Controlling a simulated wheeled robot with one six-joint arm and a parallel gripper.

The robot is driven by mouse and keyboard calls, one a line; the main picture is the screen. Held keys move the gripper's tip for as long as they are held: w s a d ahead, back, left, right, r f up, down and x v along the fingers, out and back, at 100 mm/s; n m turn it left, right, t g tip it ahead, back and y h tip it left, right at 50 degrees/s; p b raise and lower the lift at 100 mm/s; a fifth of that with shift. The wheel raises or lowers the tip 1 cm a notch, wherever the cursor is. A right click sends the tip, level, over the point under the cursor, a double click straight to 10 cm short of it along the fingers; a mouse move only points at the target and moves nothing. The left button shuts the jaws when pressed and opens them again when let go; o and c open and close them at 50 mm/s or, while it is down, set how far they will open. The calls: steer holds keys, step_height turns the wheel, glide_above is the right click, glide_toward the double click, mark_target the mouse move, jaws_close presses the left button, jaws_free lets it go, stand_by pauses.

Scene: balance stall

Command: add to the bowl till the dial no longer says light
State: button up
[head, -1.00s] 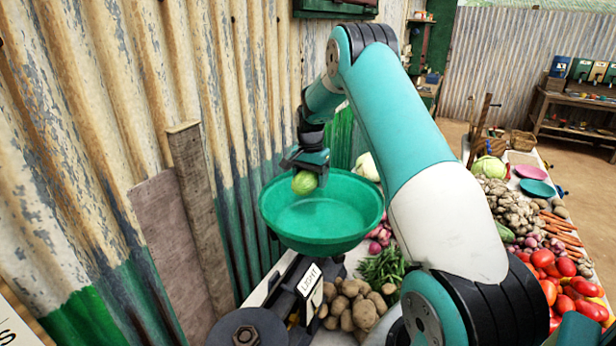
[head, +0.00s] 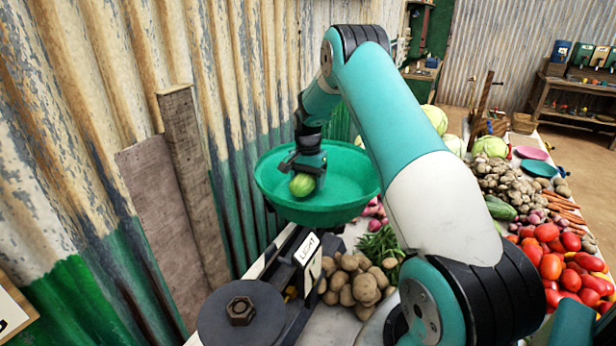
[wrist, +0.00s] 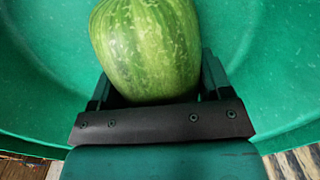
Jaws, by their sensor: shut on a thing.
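A green bowl (head: 335,208) sits on the scale at the table's left end, beside the corrugated wall. My gripper (head: 304,172) is shut on a striped green gourd-like vegetable (head: 302,185), held within the bowl's outline, over its left part. In the wrist view the vegetable (wrist: 148,50) stands between the fingers with green bowl surface behind it. I cannot tell whether it touches the bowl's bottom. The dial plate (head: 306,250) reads LIGHT. A dark round weight (head: 240,312) with a nut-like top sits at the scale's near end.
Potatoes (head: 358,280) and leafy greens (head: 380,243) lie right of the scale. Tomatoes (head: 548,262), carrots, cabbages (head: 490,146) and pink and teal plates fill the table further right. The wall (head: 230,120) stands close on the left.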

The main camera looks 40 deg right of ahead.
steer(key=shift+f, duration=0.4)
steer(key=o, duration=1.1)
step_height(320, 180, up, 10)
steer(key=p, duration=0.6)
